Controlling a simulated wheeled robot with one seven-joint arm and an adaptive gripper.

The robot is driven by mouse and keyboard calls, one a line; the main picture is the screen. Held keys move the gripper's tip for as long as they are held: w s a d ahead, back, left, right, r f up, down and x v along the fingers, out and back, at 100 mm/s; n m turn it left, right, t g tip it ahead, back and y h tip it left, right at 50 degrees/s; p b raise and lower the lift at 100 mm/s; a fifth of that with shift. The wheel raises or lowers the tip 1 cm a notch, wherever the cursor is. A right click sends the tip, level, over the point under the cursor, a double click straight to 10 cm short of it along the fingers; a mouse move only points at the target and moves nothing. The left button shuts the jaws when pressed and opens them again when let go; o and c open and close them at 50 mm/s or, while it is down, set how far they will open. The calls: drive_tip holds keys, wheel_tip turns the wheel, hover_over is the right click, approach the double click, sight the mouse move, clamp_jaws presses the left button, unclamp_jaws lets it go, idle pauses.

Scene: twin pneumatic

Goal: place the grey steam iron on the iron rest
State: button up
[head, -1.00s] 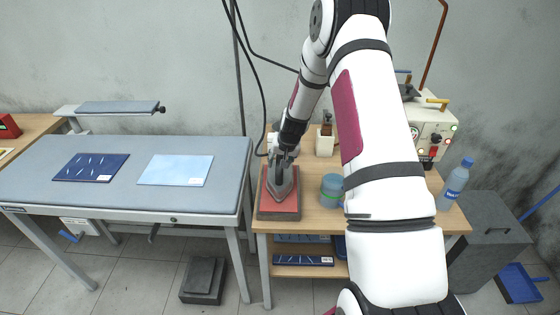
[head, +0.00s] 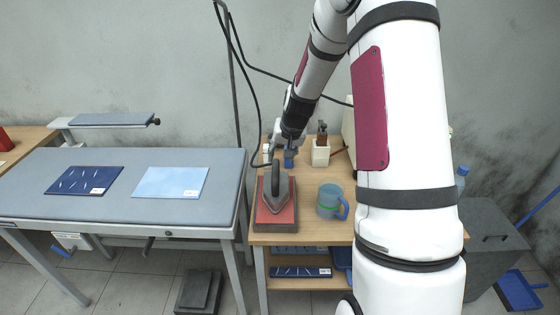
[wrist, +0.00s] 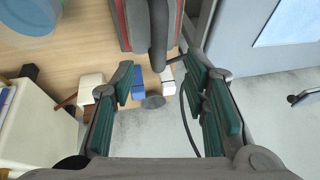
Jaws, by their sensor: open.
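The grey steam iron (head: 268,196) lies flat on the red pad of the iron rest (head: 289,212), at the left side of the wooden table. In the wrist view the iron's dark handle (wrist: 158,40) shows at the top centre, with a strip of the red rest (wrist: 118,22) beside it. My gripper (head: 285,150) is just behind and above the iron, apart from it. In the wrist view the green-padded fingers of my gripper (wrist: 160,100) stand wide apart with nothing between them.
A blue-green mug (head: 330,200) stands right of the rest. A white box holding a brown bottle (head: 321,154) stands behind. The ironing table (head: 120,225) with two cloths is at left. A cable hangs close to my gripper. My arm hides much of the right side.

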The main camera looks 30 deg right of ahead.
drive_tip(key=s+a+r+n, duration=0.2)
drive_tip(key=s+a+r, duration=0.45)
drive_tip(key=r, duration=0.25)
drive_tip(key=s+a+r+n, duration=0.2)
drive_tip(key=s+a+r, duration=0.3)
drive_tip(key=a+r, duration=0.4)
drive_tip(key=s+a+r+n, duration=0.1)
drive_tip(key=s+a+r, duration=0.1)
drive_tip(key=s, duration=0.7)
drive_tip(key=s+a+r+n, duration=0.2)
drive_tip(key=s+a+r, duration=0.1)
drive_tip(key=s, duration=0.7)
drive_tip(key=shift+s+a+r+t+y, duration=0.15)
drive_tip(key=shift+a+r+t+y, duration=0.15)
drive_tip(key=shift+y, duration=0.1)
